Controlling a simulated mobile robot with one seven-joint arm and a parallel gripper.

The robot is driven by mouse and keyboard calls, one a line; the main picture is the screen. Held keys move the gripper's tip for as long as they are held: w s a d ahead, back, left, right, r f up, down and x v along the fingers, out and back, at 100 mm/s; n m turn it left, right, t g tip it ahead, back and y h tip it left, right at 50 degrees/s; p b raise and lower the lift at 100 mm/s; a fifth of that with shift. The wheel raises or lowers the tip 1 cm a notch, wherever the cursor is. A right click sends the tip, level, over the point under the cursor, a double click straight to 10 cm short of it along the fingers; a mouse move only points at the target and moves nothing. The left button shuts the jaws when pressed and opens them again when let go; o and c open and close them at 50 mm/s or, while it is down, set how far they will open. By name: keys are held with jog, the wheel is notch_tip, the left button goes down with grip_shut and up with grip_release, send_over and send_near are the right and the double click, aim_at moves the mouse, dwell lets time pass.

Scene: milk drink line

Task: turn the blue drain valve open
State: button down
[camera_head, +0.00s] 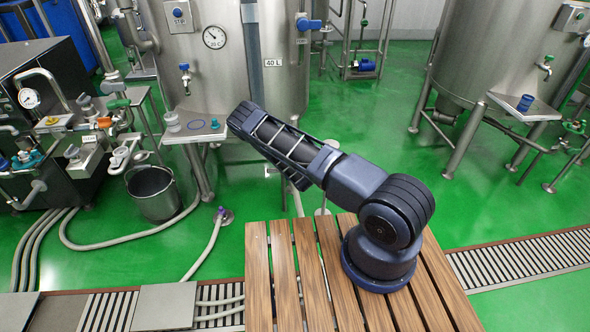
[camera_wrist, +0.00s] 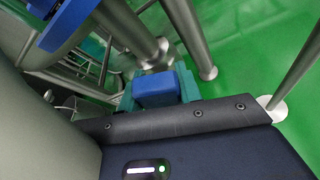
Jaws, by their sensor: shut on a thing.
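The blue drain valve handle (camera_wrist: 155,87) shows in the wrist view as a small blue block below a metal pipe fitting. My gripper (camera_wrist: 158,94) is shut on it, with teal finger pads on its left and right sides. The dark wrist housing hides the near part of the grip. How far the valve is turned cannot be told. In the head view my dark arm reaches toward the tank marked 40 L (camera_head: 275,85), and my gripper and the drain valve are hidden behind it.
In the wrist view, a blue rounded part (camera_wrist: 68,24) and metal legs (camera_wrist: 192,35) stand close by. In the head view, a bucket (camera_head: 152,193), hoses and a dark machine (camera_head: 45,75) lie left. A second tank (camera_head: 495,50) stands right.

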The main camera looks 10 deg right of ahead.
jog(key=shift+s+a+n+h, duration=0.1)
jog(key=shift+a+n+h, duration=0.9)
jog(key=shift+n, duration=0.3)
jog(key=c, duration=1)
grip_release()
jog(key=shift+o, duration=0.2)
jog(key=shift+r, duration=0.1)
jog(key=v, duration=1)
jog(key=shift+s+r, duration=0.2)
jog(key=shift+s, duration=0.1)
jog(key=shift+r, duration=0.1)
